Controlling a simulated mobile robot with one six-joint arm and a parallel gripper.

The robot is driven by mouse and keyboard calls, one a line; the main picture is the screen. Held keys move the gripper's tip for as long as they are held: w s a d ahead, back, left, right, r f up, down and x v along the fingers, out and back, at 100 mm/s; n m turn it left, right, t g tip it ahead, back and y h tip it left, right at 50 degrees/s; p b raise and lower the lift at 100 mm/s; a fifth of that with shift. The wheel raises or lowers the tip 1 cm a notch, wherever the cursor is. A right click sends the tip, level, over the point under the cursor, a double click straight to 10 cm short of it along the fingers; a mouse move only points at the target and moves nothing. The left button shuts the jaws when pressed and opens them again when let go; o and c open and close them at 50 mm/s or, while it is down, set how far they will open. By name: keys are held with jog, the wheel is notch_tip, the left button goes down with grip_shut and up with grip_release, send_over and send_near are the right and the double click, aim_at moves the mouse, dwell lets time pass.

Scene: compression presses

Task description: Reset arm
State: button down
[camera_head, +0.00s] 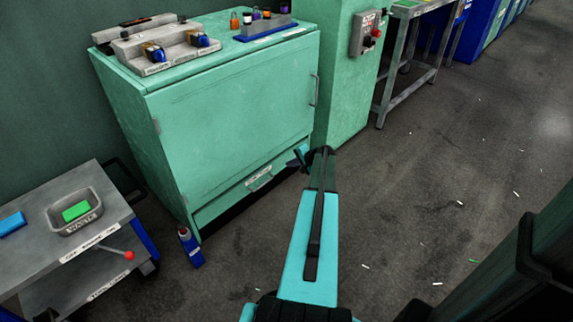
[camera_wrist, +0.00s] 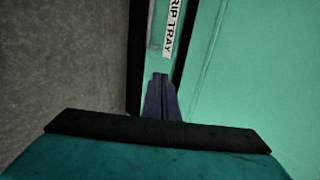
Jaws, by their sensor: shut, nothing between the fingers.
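My arm reaches forward over the floor in the head view, in front of the green cabinet (camera_head: 235,105). My gripper (camera_head: 298,158) is at its far end, near the lower right of the cabinet front. In the wrist view my gripper (camera_wrist: 161,85) shows as dark fingers closed together with nothing between them. Beyond the fingertips is a green strip with a label reading "RIP TRAY" (camera_wrist: 173,25), its first part cut off. I cannot tell whether the fingers touch the cabinet.
A grey cart (camera_head: 95,245) with a tray (camera_head: 92,220) holding a green block stands at lower left. A blue bottle (camera_head: 191,248) stands on the floor by the cabinet. A control box (camera_head: 368,33) is on the green column. The floor at right (camera_head: 450,170) is mostly clear, with small scraps.

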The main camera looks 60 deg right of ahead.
jog(key=shift+s+r, duration=0.3)
dwell(0.4)
jog(key=w+a+f+n+g+y+p, duration=0.1)
jog(key=w+a+n+y+p, duration=0.15)
jog(key=a, duration=0.85)
jog(key=w+a+f+n+g+y+p, duration=0.1)
jog(key=a+n+g+p, duration=0.15)
jog(key=a, duration=0.85)
jog(key=w+a+n+g+y+p, duration=0.15)
jog(key=a+p, duration=0.25)
jog(key=a, duration=0.8)
jog(key=s+a+r+n+g+p, duration=0.1)
jog(key=s+a+n+g+p, duration=0.15)
jog(key=a, duration=0.65)
jog(key=s+a+n+g+p, duration=0.1)
jog(key=s+a+n+p, duration=0.15)
jog(key=a, duration=0.75)
jog(key=s+a+r+n+g+h+p, duration=0.1)
jog(key=s+a+r+n+g+p, duration=0.2)
jog(key=s+a, duration=0.5)
jog(key=s+a+r+n+g+h+p, duration=0.2)
jog(key=s+a+r+n+p, duration=0.3)
jog(key=s, duration=1)
jog(key=a+r+g+p, duration=0.1)
jog(key=a+r+p, duration=0.1)
jog(key=a, duration=0.1)
jog(key=shift+a+h+p, duration=0.15)
jog(key=shift+h+p, duration=0.15)
jog(key=shift+p, duration=0.1)
jog(key=shift+s, duration=0.1)
